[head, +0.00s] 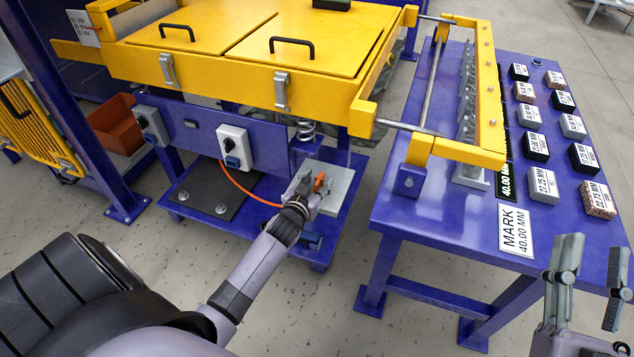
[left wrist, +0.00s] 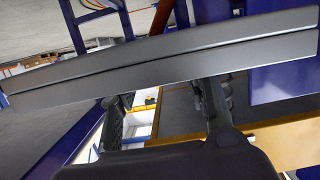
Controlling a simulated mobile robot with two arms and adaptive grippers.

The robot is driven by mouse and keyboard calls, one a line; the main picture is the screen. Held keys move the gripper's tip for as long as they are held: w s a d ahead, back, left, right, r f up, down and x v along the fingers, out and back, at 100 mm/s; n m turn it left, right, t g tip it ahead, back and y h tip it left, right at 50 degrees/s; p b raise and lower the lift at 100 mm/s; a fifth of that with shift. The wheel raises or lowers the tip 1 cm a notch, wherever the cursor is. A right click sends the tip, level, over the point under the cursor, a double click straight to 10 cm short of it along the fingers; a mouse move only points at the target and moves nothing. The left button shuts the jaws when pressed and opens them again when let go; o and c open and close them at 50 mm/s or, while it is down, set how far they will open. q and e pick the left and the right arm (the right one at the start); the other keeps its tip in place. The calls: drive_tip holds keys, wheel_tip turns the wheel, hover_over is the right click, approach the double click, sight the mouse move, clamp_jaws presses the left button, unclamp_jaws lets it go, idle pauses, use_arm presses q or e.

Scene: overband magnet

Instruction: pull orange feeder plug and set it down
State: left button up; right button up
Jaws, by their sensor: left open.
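The orange feeder plug (head: 319,182) is a small bright piece at the light grey block (head: 339,183) on the low blue shelf. The orange cable (head: 238,184) runs from the grey socket box below the yellow machine towards it. My left gripper (head: 314,192) is open right at the plug and partly hides it. I cannot tell whether the fingers touch it. In the left wrist view, the gripper fingers (left wrist: 165,112) stand apart, with a grey bar across the view; I cannot make out the plug there. My right gripper (head: 590,270) is open and empty at the lower right.
The yellow machine (head: 225,40) overhangs the shelf. A socket box (head: 234,147) hangs on its blue beam. A dark plate (head: 208,192) lies left on the shelf. The blue table (head: 420,210) at right carries labelled blocks and a MARK 40.00 MM sign (head: 516,230).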

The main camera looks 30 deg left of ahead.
use_arm(q)
drive_tip(key=v, duration=1.2)
idle(0.7)
